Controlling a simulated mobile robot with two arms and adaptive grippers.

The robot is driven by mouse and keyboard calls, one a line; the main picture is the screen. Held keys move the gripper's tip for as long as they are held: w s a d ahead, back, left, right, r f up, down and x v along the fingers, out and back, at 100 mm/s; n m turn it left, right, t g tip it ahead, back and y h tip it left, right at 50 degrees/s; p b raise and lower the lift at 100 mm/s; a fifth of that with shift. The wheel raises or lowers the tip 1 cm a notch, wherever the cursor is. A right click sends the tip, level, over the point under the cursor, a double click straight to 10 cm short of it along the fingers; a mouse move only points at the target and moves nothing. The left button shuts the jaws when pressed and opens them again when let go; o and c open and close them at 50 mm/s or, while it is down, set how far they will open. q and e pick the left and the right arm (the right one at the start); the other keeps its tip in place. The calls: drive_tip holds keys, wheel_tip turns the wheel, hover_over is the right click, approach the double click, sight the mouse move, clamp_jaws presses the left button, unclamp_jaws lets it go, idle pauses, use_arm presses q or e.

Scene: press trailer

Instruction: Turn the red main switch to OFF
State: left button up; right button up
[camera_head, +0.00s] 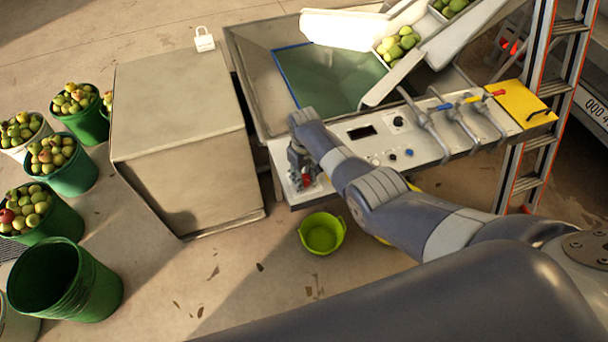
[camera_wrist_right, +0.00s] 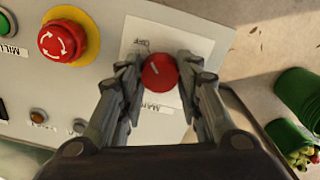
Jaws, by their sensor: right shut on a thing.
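The red main switch (camera_wrist_right: 160,72) is a round knob on a white plate (camera_wrist_right: 190,45) of the control panel. A pale pointer line shows on its face, slanting towards the upper left. Lettering reading OFF (camera_wrist_right: 141,43) is beside it at the upper left, and a partly covered MAIN label (camera_wrist_right: 158,108) is below. My right gripper (camera_wrist_right: 160,80) is shut on the knob, one finger on each side. In the head view my right gripper (camera_head: 303,178) is at the panel's left end, mostly hiding the switch. My left gripper is not in view.
A red emergency-stop button (camera_wrist_right: 62,40) on a yellow ring is close to the left finger. The panel (camera_head: 365,138) carries several small buttons and lever handles (camera_head: 425,122). A green tub (camera_head: 322,233) stands below. A large beige box (camera_head: 180,135) is to the left.

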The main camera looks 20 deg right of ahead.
sight(304, 178)
drive_tip(key=shift+f+n, duration=0.1)
drive_tip(key=shift+n, duration=0.2)
idle(0.4)
drive_tip(key=o, duration=1.1)
drive_tip(key=shift+w+r, duration=0.1)
drive_tip(key=shift+r, duration=0.5)
wheel_tip(304, 178, up, 11)
drive_tip(key=shift+f, duration=0.1)
